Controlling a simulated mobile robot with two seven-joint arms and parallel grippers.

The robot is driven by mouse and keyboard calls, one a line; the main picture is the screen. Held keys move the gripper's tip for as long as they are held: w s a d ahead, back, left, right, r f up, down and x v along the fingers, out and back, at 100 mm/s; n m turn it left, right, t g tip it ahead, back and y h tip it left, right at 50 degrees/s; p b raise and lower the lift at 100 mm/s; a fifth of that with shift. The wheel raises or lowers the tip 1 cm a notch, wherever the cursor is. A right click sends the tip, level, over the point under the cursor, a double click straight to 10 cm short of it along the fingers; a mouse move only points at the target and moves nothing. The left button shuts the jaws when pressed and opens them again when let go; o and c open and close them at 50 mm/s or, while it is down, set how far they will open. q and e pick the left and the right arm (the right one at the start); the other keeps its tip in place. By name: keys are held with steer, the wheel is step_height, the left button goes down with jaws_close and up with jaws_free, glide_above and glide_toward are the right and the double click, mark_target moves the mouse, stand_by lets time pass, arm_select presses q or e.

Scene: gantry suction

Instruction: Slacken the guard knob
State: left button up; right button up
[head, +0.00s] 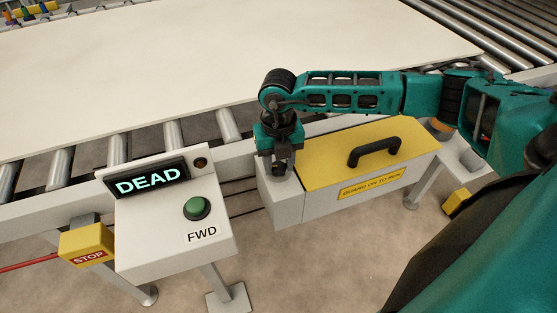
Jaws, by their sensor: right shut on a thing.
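The guard (325,160) is a box with a yellow lid and a black handle (373,151), closed beside the conveyor rail. A yellow label on its front reads "GUARD ON TO RUN". My right gripper (281,170) points down at the grey block (279,204) at the guard's left end. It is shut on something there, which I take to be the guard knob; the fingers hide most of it. My left gripper is not in view.
A control box (170,244) stands to the left with a display (148,182) reading "DEAD", a green FWD button (197,208) and a yellow STOP box (87,245). A large pale board (190,60) lies on the rollers behind. Bare floor shows in front.

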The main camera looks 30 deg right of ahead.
steer(key=c, duration=0.4)
steer(key=shift+c, duration=0.2)
steer(key=shift+n, duration=0.3)
steer(key=n+b, duration=0.1)
steer(key=n, duration=0.2)
steer(key=shift+d+b, duration=0.1)
steer(key=shift+b, duration=0.25)
steer(key=shift+w+n+b, duration=0.1)
steer(key=shift+n+b, duration=0.35)
steer(key=shift+n, duration=0.95)
steer(key=shift+r, duration=0.1)
steer(key=o, duration=1.1)
steer(key=shift+c, duration=0.2)
